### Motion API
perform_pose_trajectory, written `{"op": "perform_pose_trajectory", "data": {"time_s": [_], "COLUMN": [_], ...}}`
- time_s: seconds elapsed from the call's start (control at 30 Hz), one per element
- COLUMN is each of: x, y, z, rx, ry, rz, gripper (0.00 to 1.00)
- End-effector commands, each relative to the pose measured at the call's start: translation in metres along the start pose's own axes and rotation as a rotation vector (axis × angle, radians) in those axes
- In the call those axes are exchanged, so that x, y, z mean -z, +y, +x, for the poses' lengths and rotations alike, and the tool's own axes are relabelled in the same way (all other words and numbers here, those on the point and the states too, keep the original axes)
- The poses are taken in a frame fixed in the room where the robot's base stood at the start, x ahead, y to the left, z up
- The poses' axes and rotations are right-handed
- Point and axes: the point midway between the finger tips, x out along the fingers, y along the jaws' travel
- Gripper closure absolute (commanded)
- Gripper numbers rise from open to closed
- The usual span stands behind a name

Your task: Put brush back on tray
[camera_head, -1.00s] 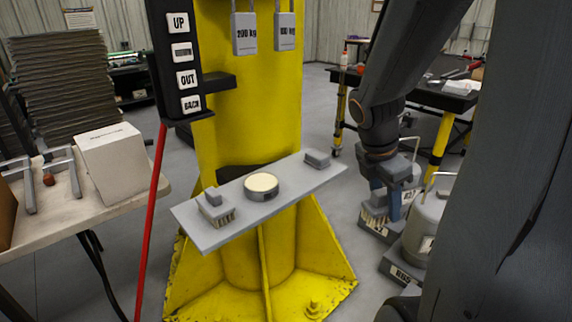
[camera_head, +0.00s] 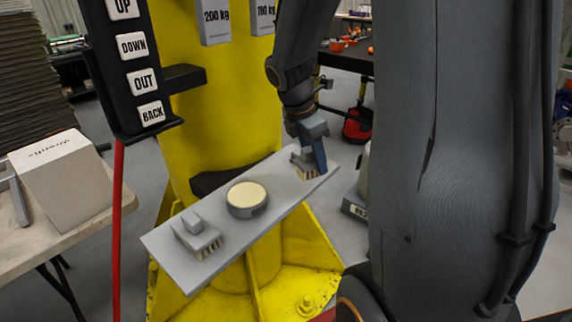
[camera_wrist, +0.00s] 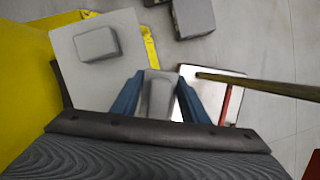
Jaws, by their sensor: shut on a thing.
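The grey tray (camera_head: 165,247) is a flat plate fixed in front of a yellow column. My gripper (camera_head: 312,158) is shut on a grey brush with pale bristles (camera_head: 305,174), which overlaps the tray's right end in the head view. I cannot tell whether the bristles touch it. In the wrist view the brush's grey handle (camera_wrist: 158,95) sits between the blue fingers, and the tray (camera_wrist: 75,75) with a grey block (camera_wrist: 96,44) lies to the upper left. Another brush (camera_head: 196,237) rests on the tray's left end. A round cream-topped tin (camera_head: 247,199) stands mid-tray.
The yellow column (camera_head: 220,120) stands behind the tray, with hanging weights (camera_head: 214,22) above. A black button panel (camera_head: 133,60) and a red pole (camera_head: 117,220) stand at left. A table with a box (camera_head: 62,185) is farther left.

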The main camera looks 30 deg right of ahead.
Motion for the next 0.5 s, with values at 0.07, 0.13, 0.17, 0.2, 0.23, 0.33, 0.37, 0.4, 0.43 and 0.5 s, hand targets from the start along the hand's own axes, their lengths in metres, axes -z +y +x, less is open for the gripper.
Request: {"op": "perform_pose_trajectory", "data": {"time_s": [0.07,0.13,0.17,0.2,0.23,0.33,0.37,0.4,0.43,0.5], "x": [0.007,0.013,0.016,0.019,0.021,0.028,0.029,0.032,0.034,0.037], "y": [0.019,0.034,0.04,0.048,0.055,0.074,0.08,0.087,0.091,0.086], "z": [-0.003,-0.005,-0.006,-0.007,-0.008,-0.01,-0.011,-0.011,-0.011,0.004], "rx": [-0.001,0.0,0.0,0.001,0.0,0.001,0.001,0.001,0.001,0.006], "ry": [0.0,0.0,0.0,0.001,0.001,0.0,0.0,0.0,0.0,0.001], "rz": [-0.002,-0.002,0.0,0.0,0.001,0.001,0.002,0.002,0.003,0.004], "gripper": [0.78,0.78,0.78,0.78,0.78,0.78,0.78,0.78,0.78,0.78]}}
